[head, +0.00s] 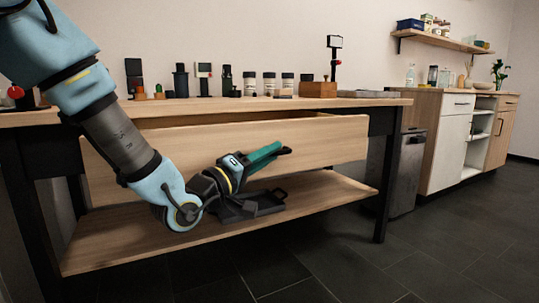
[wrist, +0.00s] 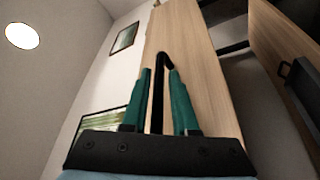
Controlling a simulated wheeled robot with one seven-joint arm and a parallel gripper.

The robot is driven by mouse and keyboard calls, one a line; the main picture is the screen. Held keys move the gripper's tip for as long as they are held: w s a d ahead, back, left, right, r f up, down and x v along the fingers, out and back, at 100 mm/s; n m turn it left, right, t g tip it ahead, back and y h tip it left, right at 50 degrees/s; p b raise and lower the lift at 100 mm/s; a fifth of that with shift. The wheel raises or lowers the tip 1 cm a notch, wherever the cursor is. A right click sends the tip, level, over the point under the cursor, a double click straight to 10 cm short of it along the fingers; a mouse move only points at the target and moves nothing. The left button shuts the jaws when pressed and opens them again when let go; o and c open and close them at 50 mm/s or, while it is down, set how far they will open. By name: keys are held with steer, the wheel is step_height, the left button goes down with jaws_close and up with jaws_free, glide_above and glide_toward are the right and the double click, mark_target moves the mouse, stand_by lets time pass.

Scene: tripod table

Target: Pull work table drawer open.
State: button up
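The work table (head: 370,101) has a wide pale wooden drawer front (head: 330,144) under its top. The drawer front stands forward of the table frame, with a dark gap along its top edge, so the drawer looks partly open. My gripper (head: 284,150), with green fingers, is at the middle of the drawer front. In the wrist view the black drawer handle (wrist: 158,90) lies between my two fingers (wrist: 160,75), against the wooden front (wrist: 195,75). Narrow gaps show between handle and fingers, so the gripper looks open around it. The handle is mostly hidden in the head view.
A lower shelf (head: 330,192) holds a black item with a handle (head: 250,206), just below my gripper. Jars (head: 269,83) and small tools stand on the tabletop. A grey bin (head: 408,170) stands right of the table. Dark floor (head: 340,265) in front is clear.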

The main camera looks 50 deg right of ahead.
steer(key=p+v, duration=0.2)
steer(key=v, duration=0.8)
steer(key=shift+a, duration=0.35)
steer(key=shift+a, duration=0.1)
